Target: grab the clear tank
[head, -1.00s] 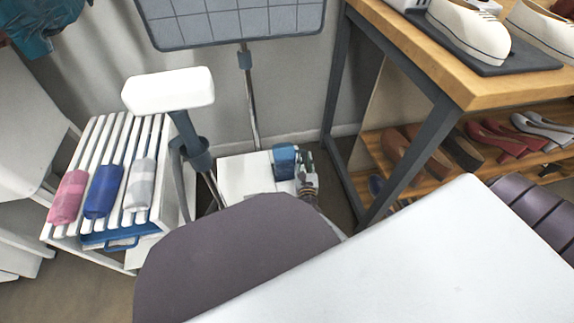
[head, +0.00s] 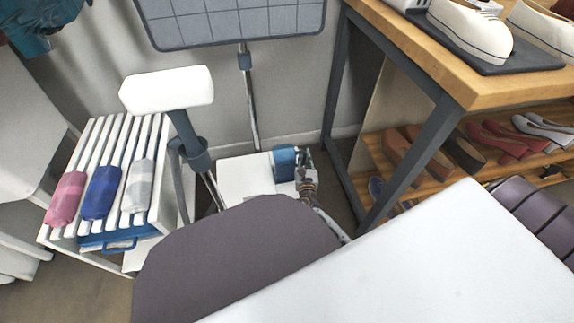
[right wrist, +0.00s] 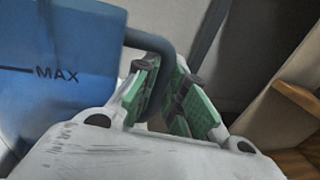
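The clear tank (head: 285,163) shows as a small blue, see-through container on the white base of the garment steamer in the head view. In the right wrist view the tank (right wrist: 62,72) fills the left side, with a MAX line and a dark curved handle (right wrist: 152,42). My right gripper (head: 304,158) is at the tank's right side. In the right wrist view its green-padded fingers (right wrist: 168,88) are close together on either side of the handle and look shut on it. Part of the handle is hidden by the fingers. My left gripper is not in view.
The steamer's white base (head: 240,178) stands on the floor beside a slatted rack (head: 100,150) with rolled cloths. A wooden shoe table (head: 440,50) stands on the right. A dark rounded seat (head: 235,255) and a white surface (head: 420,270) fill the foreground.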

